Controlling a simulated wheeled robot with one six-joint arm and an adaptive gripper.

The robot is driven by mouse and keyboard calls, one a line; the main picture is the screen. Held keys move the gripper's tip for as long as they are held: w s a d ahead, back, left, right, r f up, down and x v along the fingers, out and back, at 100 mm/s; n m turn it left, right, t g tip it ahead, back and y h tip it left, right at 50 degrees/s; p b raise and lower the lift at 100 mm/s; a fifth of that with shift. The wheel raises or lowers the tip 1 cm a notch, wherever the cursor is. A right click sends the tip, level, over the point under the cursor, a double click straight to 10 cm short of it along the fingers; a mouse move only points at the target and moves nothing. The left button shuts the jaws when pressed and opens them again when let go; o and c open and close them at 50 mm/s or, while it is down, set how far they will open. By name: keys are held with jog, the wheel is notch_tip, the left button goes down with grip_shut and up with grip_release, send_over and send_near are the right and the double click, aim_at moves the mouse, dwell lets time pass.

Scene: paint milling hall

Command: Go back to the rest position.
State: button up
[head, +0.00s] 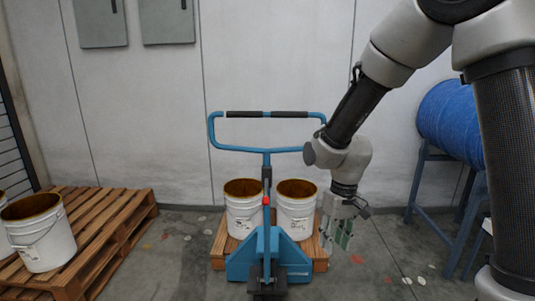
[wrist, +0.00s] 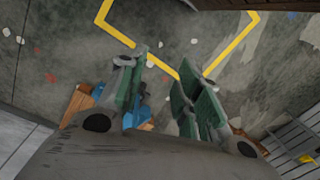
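My gripper (head: 338,236) hangs from my arm on the right side of the head view, fingers pointing down. It is to the right of the right white bucket on the pallet truck. In the wrist view its green-padded fingers (wrist: 162,75) stand apart with a clear gap between them. It is open, and nothing shows between the pads.
A blue pallet truck (head: 267,243) stands ahead with two open white buckets, left (head: 243,215) and right (head: 296,217). A wooden pallet (head: 105,226) with white buckets (head: 45,241) is at left. A blue drum (head: 450,115) lies on a stand at right.

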jog(key=s+d+r+m+t, duration=0.3)
jog(key=s+d+r+t, duration=0.2)
jog(key=s+d+r, duration=1.1)
jog(key=d+r, duration=0.3)
jog(key=r, duration=0.1)
jog(key=shift+m+h, duration=0.3)
jog(key=shift+m, duration=0.1)
